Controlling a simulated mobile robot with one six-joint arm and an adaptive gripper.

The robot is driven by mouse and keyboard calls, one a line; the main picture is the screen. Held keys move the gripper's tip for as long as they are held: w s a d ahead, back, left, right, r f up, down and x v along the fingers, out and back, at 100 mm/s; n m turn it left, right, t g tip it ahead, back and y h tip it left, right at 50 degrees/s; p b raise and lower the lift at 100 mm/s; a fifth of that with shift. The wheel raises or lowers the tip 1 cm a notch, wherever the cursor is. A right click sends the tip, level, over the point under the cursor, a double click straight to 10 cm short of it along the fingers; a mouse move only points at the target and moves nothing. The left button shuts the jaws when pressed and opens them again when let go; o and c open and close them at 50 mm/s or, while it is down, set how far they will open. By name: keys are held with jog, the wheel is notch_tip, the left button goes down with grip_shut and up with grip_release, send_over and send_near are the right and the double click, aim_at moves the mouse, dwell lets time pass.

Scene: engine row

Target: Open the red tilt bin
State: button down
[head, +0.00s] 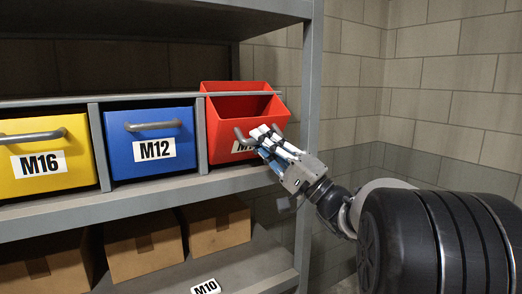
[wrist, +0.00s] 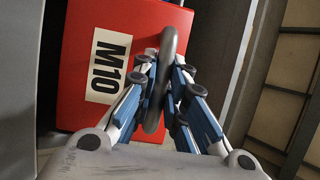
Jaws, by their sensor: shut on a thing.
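The red tilt bin (head: 224,128) is at the right end of the bin row in the head view. It is tipped forward, with its top open and the inside of its back wall showing. In the wrist view its red front (wrist: 125,28) carries an M10 label (wrist: 109,66). My gripper (head: 262,137) is at the front of the bin. In the wrist view my gripper (wrist: 161,98) has its fingers on both sides of the dark bar handle (wrist: 167,50) and is shut on it. The fingers partly hide the label in the head view.
A blue M12 bin (head: 187,146) and a yellow M16 bin (head: 84,167) stand to the left, both shut. A grey shelf post (head: 311,90) rises close to the right of the red bin. Cardboard boxes (head: 143,246) sit on the shelf below.

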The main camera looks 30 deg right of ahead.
jog(key=shift+s+f+b, duration=0.35)
jog(key=shift+f+b, duration=0.3)
jog(key=shift+b, duration=0.05)
jog(key=c, duration=1.6)
grip_release()
jog(key=v, duration=1.2)
